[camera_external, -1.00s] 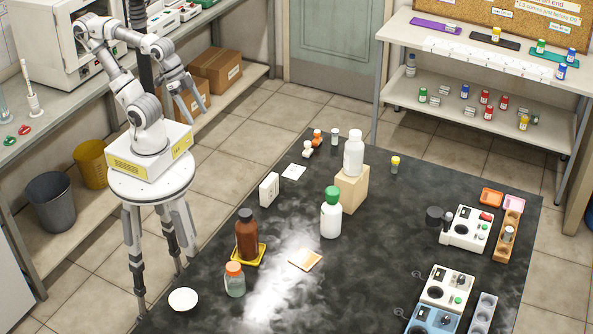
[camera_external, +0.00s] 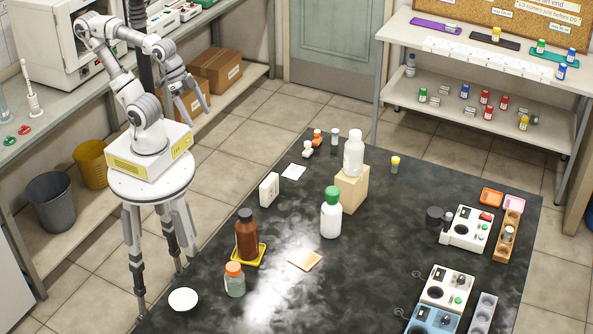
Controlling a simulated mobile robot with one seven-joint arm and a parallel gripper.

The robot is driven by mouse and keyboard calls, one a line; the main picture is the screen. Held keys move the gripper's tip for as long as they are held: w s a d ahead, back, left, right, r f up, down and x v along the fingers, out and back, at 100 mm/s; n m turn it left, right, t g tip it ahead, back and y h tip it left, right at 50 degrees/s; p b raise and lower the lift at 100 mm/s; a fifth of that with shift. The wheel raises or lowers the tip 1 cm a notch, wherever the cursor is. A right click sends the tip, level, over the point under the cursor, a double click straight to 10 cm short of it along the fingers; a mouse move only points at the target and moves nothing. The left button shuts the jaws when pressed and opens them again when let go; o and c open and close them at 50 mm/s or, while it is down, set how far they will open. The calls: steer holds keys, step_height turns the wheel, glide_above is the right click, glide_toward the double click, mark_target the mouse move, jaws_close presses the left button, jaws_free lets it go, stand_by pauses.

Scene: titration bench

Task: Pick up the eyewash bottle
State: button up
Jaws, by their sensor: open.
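A white bottle with a green cap (camera_external: 331,218) stands upright on the black bench top, near its middle. A second white bottle with a white cap (camera_external: 353,155) stands upright on a wooden block (camera_external: 352,190) just behind it. No readable label shows which of the two is the eyewash bottle. My gripper (camera_external: 194,117) is open and empty, pointing down at the upper left, beyond the bench's left edge. It is well apart from both bottles.
A brown bottle (camera_external: 247,236) on a yellow tray (camera_external: 262,254) and an orange-capped jar (camera_external: 235,283) stand front left of the green-capped bottle. A white box (camera_external: 269,188) stands to its left. Instruments (camera_external: 467,230) line the right side. The bench between is mostly clear.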

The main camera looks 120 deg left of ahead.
steer(key=w+d+f+n+t+h, duration=0.1)
steer(key=w+d+n, duration=0.1)
steer(key=w, duration=0.3)
steer(key=w+d+f+n+h, duration=0.1)
steer(key=w+n, duration=0.2)
steer(key=w, duration=0.3)
steer(key=m+t+y+b, duration=0.1)
steer(key=t+y+b, duration=0.2)
steer(key=t+y, duration=0.35)
glide_toward(340, 217)
steer(key=shift+g+y, duration=0.35)
steer(key=shift+y, duration=0.1)
steer(key=w+a+f, duration=0.2)
steer(key=w+f, duration=0.1)
steer(key=shift+w+a+f, duration=0.15)
steer(key=shift+a+f, duration=0.15)
steer(key=shift+p+x, duration=0.3)
steer(key=shift+x, duration=2.5)
steer(key=shift+w+d+r, duration=0.15)
steer(key=shift+r, duration=0.1)
jaws_close()
